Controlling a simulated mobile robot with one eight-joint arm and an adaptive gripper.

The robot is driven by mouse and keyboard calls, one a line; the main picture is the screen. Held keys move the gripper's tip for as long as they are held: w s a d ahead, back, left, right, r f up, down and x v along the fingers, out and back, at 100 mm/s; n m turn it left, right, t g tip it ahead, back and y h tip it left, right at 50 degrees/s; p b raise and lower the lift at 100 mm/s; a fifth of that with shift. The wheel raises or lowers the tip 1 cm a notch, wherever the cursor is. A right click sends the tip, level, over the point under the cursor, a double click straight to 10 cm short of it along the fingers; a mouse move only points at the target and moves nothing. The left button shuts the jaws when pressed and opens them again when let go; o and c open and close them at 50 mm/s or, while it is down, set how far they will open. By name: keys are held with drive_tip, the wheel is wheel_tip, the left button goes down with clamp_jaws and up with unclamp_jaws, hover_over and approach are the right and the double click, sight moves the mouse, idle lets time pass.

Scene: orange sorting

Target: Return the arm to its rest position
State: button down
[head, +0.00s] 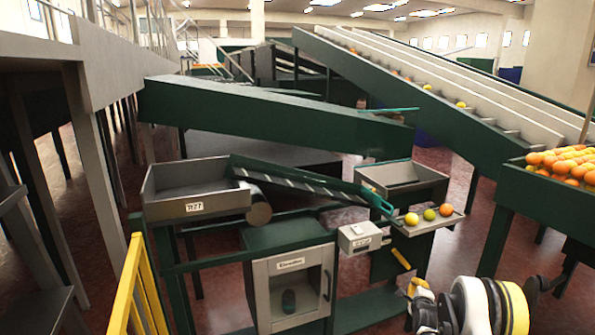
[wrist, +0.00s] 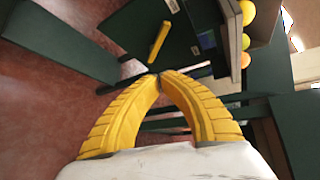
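My arm (head: 478,308) shows at the lower right of the head view, low in front of the sorting stand. My gripper (wrist: 158,77) has yellow ribbed fingers that meet at their tips in the wrist view. Nothing shows between them, so it is shut and empty. A yellow bar (wrist: 158,42) lies beyond the fingertips against the dark green stand; it also shows in the head view (head: 401,259). The gripper is apart from the fruit. A yellow fruit (head: 411,218), a green fruit (head: 429,214) and an orange (head: 446,210) sit on a small shelf (head: 421,227).
A grey cabinet (head: 292,290) with a dark object inside stands left of my arm. A labelled grey tray (head: 190,204) is above left. A green bin (head: 540,198) heaped with oranges is at right. A yellow rail (head: 130,285) stands at lower left. Red floor shows between the stands.

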drive_tip(key=s+a+r+n+g+y, duration=0.1)
drive_tip(key=s+a+r+n, duration=0.15)
drive_tip(key=r, duration=0.45)
drive_tip(key=s+a+r+n+g, duration=0.1)
drive_tip(key=s+a+r+n, duration=0.2)
drive_tip(key=r, duration=0.5)
drive_tip(key=s+a+r+n+y, duration=0.1)
drive_tip(key=a+r+n, duration=0.2)
drive_tip(key=a+r, duration=0.3)
drive_tip(key=s+a+r+n+g+y, duration=0.1)
drive_tip(key=s+a+r+n, duration=0.2)
drive_tip(key=s+r, duration=0.35)
drive_tip(key=s+a+r+n+g, duration=0.1)
drive_tip(key=s+a+r+n, duration=0.2)
drive_tip(key=s, duration=0.6)
drive_tip(key=s+a+f+n+g, duration=0.1)
drive_tip(key=s+a+n, duration=0.1)
drive_tip(key=s, duration=0.7)
drive_tip(key=s+a+f+n+g, duration=0.1)
drive_tip(key=s+n, duration=0.3)
drive_tip(key=s, duration=0.5)
drive_tip(key=s+a+f+n+g, duration=0.1)
drive_tip(key=s+a+n, duration=0.1)
drive_tip(key=s, duration=0.7)
drive_tip(key=shift+a+n+y, duration=0.3)
drive_tip(key=shift+a+n, duration=0.1)
drive_tip(key=shift+n, duration=0.25)
